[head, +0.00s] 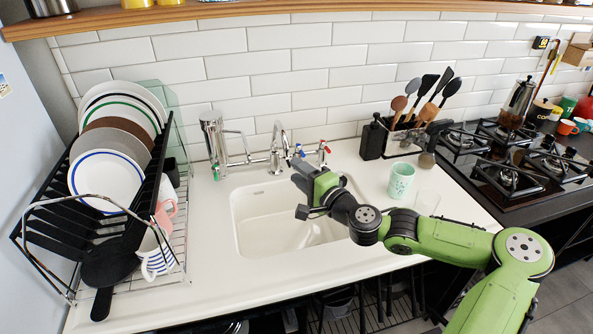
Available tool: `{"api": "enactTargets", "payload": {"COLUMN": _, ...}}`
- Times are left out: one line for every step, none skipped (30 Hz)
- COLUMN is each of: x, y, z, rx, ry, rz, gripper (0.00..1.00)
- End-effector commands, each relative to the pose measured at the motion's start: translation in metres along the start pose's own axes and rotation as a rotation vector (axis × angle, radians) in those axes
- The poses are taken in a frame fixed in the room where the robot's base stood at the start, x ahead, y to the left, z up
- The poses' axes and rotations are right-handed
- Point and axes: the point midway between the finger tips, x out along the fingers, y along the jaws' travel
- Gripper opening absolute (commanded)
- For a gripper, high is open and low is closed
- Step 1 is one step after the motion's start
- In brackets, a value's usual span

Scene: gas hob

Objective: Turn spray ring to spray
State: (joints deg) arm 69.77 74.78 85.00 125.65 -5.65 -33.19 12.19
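A chrome mixer tap (275,150) with blue and red marked handles stands behind the white sink (265,215). A second chrome fitting (211,135), a wide upright cylinder with a thin spout, stands to its left. I cannot make out the spray ring; it is too small or hidden. My gripper (303,174) is over the sink's back edge, just in front of the mixer tap in the picture. Its dark fingers point towards the tap and overlap its lower part. Whether they touch it, or are open or shut, is unclear.
A dish rack (60,222) with plates and mugs fills the left side. Right of the sink stand a mint cup (401,181), a clear glass (426,202), a black soap bottle (373,138) and a utensil holder (405,140). The gas hob (511,168) is farther right. A shelf (240,11) runs above.

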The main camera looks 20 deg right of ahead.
Motion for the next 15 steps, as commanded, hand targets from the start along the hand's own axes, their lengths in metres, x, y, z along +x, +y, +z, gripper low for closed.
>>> {"api": "enactTargets", "payload": {"x": 0.008, "y": 0.001, "z": 0.0, "rx": 0.001, "ry": -0.001, "rz": -0.002, "gripper": 0.38}}
{"api": "enactTargets", "payload": {"x": 0.012, "y": 0.001, "z": 0.0, "rx": 0.001, "ry": -0.001, "rz": -0.001, "gripper": 0.38}}
{"api": "enactTargets", "payload": {"x": 0.016, "y": 0.0, "z": 0.0, "rx": 0.002, "ry": 0.0, "rz": -0.001, "gripper": 0.38}}
{"api": "enactTargets", "payload": {"x": 0.018, "y": 0.0, "z": 0.0, "rx": 0.002, "ry": 0.0, "rz": -0.002, "gripper": 0.38}}
{"api": "enactTargets", "payload": {"x": 0.02, "y": 0.0, "z": 0.0, "rx": 0.002, "ry": 0.0, "rz": -0.001, "gripper": 0.38}}
{"api": "enactTargets", "payload": {"x": 0.022, "y": 0.0, "z": 0.0, "rx": 0.002, "ry": 0.0, "rz": -0.001, "gripper": 0.38}}
{"api": "enactTargets", "payload": {"x": 0.022, "y": 0.0, "z": 0.0, "rx": 0.002, "ry": 0.0, "rz": -0.001, "gripper": 0.38}}
{"api": "enactTargets", "payload": {"x": 0.022, "y": 0.0, "z": 0.0, "rx": 0.002, "ry": 0.0, "rz": -0.001, "gripper": 0.38}}
{"api": "enactTargets", "payload": {"x": 0.022, "y": 0.0, "z": 0.0, "rx": 0.002, "ry": 0.0, "rz": -0.001, "gripper": 0.38}}
{"api": "enactTargets", "payload": {"x": 0.022, "y": 0.0, "z": 0.0, "rx": 0.002, "ry": 0.0, "rz": -0.001, "gripper": 0.38}}
{"api": "enactTargets", "payload": {"x": 0.022, "y": -0.001, "z": 0.0, "rx": 0.002, "ry": 0.0, "rz": -0.001, "gripper": 0.38}}
{"api": "enactTargets", "payload": {"x": 0.022, "y": -0.001, "z": 0.0, "rx": 0.001, "ry": 0.0, "rz": -0.001, "gripper": 0.38}}
{"api": "enactTargets", "payload": {"x": 0.022, "y": -0.001, "z": 0.0, "rx": 0.001, "ry": 0.0, "rz": -0.001, "gripper": 0.37}}
{"api": "enactTargets", "payload": {"x": 0.022, "y": -0.001, "z": 0.0, "rx": 0.001, "ry": 0.0, "rz": -0.001, "gripper": 0.32}}
{"api": "enactTargets", "payload": {"x": 0.022, "y": 0.0, "z": 0.0, "rx": 0.001, "ry": 0.0, "rz": -0.001, "gripper": 0.26}}
